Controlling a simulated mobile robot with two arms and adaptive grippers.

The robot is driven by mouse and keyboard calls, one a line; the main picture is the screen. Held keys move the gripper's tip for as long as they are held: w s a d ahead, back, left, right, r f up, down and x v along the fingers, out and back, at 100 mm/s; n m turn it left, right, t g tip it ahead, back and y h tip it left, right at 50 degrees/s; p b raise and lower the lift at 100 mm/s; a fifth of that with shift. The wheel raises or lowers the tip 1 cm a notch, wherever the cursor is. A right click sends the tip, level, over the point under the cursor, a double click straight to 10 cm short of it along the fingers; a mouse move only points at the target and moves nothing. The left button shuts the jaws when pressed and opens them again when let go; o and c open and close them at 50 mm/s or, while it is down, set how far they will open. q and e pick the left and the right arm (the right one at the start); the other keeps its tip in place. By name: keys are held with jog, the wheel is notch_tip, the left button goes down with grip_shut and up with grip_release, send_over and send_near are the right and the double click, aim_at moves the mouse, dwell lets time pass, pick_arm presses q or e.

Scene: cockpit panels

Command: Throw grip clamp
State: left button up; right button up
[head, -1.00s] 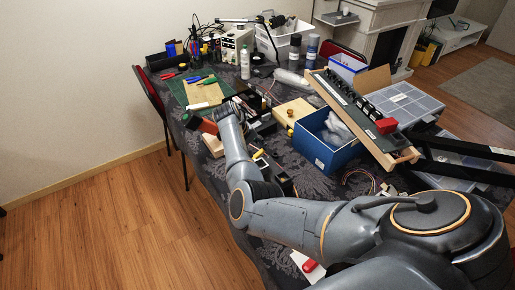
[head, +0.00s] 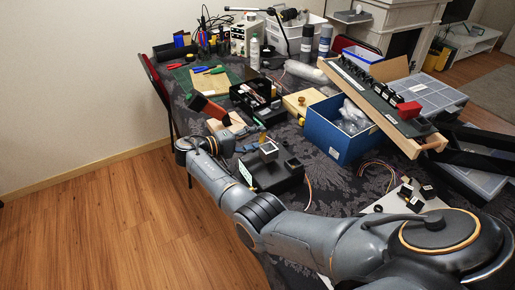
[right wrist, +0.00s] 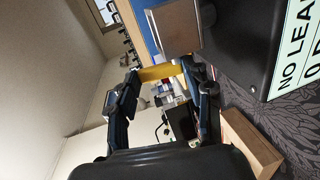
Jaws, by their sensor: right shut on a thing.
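A black box (head: 280,178) with a pale green-edged label (head: 245,172) stands on the near left part of the table. A block with a silvery square face (head: 268,151) stands up from it. The label (right wrist: 296,48) and the silvery face (right wrist: 173,27) also show in the right wrist view. My right gripper (head: 229,144) is at the box's left side. In the right wrist view its fingers (right wrist: 163,84) are on either side of a yellow bar (right wrist: 160,72) and shut on it. My left gripper is not in view.
A blue bin (head: 325,138) and a long panel with a row of switches (head: 375,98) stand to the right. A black tray (head: 255,97) lies behind the box.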

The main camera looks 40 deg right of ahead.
jog(key=h+b, duration=0.1)
jog(key=b, duration=0.1)
jog(key=shift+a+f+h+b, duration=0.2)
jog(key=shift+f+h+b, duration=0.1)
jog(key=shift+f+h, duration=0.1)
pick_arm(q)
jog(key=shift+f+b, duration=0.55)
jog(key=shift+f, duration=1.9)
pick_arm(e)
jog(key=shift+r+h, duration=0.1)
jog(key=shift+h, duration=0.3)
jog(key=o, duration=1.2)
jog(key=shift+w, duration=0.1)
jog(key=shift+c, duration=0.2)
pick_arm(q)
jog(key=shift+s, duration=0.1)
pick_arm(e)
jog(key=shift+a, duration=0.1)
jog(key=shift+a, duration=0.25)
jog(key=a, duration=0.7)
jog(key=shift+w, duration=0.4)
